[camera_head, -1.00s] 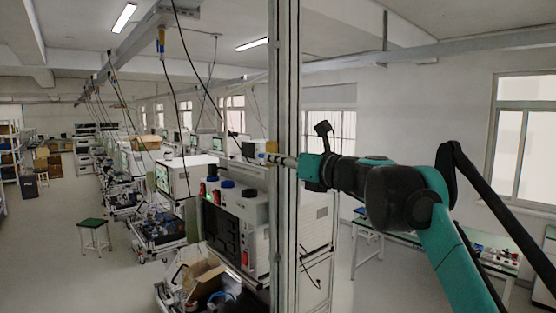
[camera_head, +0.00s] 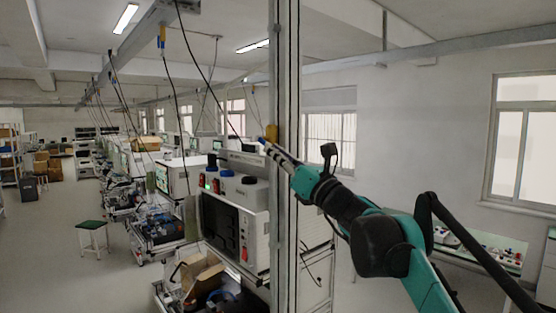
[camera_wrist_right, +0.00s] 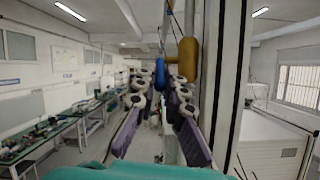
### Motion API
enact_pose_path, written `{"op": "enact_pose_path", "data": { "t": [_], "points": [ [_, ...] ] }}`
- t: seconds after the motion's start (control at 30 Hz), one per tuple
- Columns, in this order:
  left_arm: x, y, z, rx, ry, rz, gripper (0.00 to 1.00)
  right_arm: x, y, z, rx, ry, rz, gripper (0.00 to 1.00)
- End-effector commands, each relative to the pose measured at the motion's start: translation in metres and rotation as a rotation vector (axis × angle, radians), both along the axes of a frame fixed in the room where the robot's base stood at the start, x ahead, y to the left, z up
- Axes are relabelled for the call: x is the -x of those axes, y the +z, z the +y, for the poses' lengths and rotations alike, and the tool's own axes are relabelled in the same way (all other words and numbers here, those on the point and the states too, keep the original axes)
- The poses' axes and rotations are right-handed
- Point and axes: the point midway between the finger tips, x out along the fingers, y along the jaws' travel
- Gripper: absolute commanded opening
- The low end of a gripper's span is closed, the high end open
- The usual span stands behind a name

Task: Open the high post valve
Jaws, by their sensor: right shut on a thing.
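The post valve shows as a yellow body (camera_head: 271,132) against the tall grey post (camera_head: 284,60), with a small blue handle (camera_head: 262,140) beside it. In the right wrist view the yellow body (camera_wrist_right: 188,60) stands upright beside the post, and the blue handle (camera_wrist_right: 158,68) lies between my fingertips. My right gripper (camera_head: 267,145) points up and left at the valve and is shut on the blue handle. The fingers in the wrist view (camera_wrist_right: 158,82) stand a handle's width apart. Whether the handle is turned is too small to tell. My left gripper is out of view.
A white machine (camera_head: 238,205) with a dark front stands behind the post, at left. An open cardboard box (camera_head: 200,272) lies below it. Several cables hang from overhead; one carries a yellow and blue piece (camera_head: 162,40). A green stool (camera_head: 92,228) stands on clear floor at left.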

Motion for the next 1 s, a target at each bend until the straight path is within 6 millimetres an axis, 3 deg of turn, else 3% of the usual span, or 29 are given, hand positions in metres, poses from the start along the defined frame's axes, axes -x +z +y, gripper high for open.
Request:
{"op": "enact_pose_path", "data": {
  "t": [0.3,0.93,1.0],
  "points": [
    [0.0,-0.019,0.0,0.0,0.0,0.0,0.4,-0.005,-0.013,0.004,-0.101,0.002,-0.137,0.0],
    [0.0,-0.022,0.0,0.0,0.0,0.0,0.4,-0.007,-0.012,0.005,-0.136,0.001,-0.182,0.0],
    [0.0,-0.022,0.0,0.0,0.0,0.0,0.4,-0.007,-0.012,0.005,-0.135,0.001,-0.183,0.26]
  ]
}}
